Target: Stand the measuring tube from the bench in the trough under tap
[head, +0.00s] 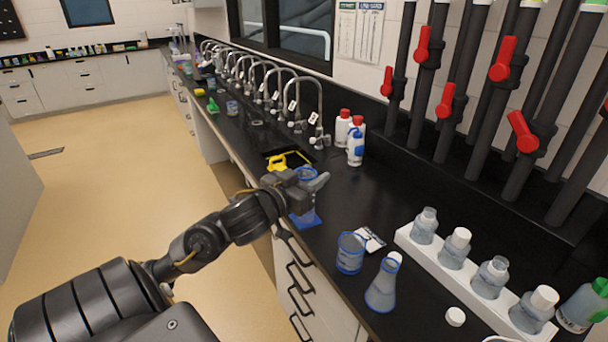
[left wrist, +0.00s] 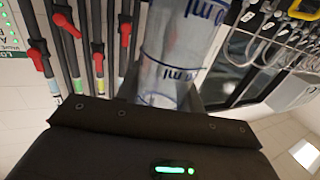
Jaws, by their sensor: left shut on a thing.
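My left gripper (head: 308,184) is shut on the clear measuring tube, which has a blue rim and a blue base (head: 305,219). The tube looks upright at the bench's front edge; I cannot tell whether its base touches the bench. In the left wrist view the tube (left wrist: 175,55) with blue "ml" markings fills the space between the fingers. A dark trough (head: 268,153) is sunk in the bench just beyond the gripper, partly hidden by it. A row of curved taps (head: 318,110) stands along the trough side of the bench. My right gripper is not in view.
A yellow object (head: 277,162) sits at the trough. White bottles with red caps (head: 342,127) and a blue-topped one (head: 356,147) stand behind. A beaker (head: 350,254), a flask (head: 382,288) and a white rack of bottles (head: 408,241) are nearer me.

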